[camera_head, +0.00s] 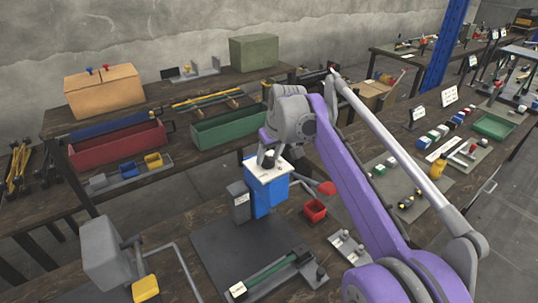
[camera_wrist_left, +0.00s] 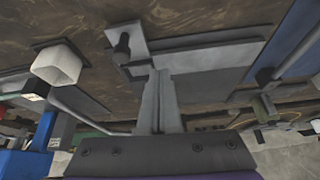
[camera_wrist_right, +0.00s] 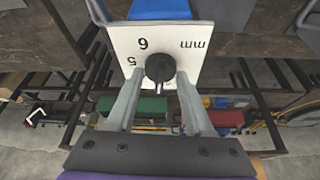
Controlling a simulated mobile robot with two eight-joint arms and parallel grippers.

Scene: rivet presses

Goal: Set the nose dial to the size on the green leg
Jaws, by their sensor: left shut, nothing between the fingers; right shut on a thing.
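The blue press (camera_head: 266,198) stands on the near bench with a white dial plate (camera_head: 268,172) on top. In the right wrist view the plate (camera_wrist_right: 195,65) shows 5, 6 and mm around a dark round dial knob (camera_wrist_right: 160,68). I cannot tell which number the knob points to. My right gripper (camera_wrist_right: 160,78) is shut on the knob, one finger each side; it also shows at the press in the head view (camera_head: 268,156). A green leg (camera_head: 268,272) lies on a grey plate; its white tag (camera_head: 238,289) is unreadable. My left gripper (camera_wrist_left: 157,75) is shut and empty.
A red-knobbed lever (camera_head: 327,188) and a red cup (camera_head: 315,210) are right of the press. A grey press with a yellow block (camera_head: 145,288) stands at the near left. Red (camera_head: 118,146) and green (camera_head: 234,125) bins sit on the back bench.

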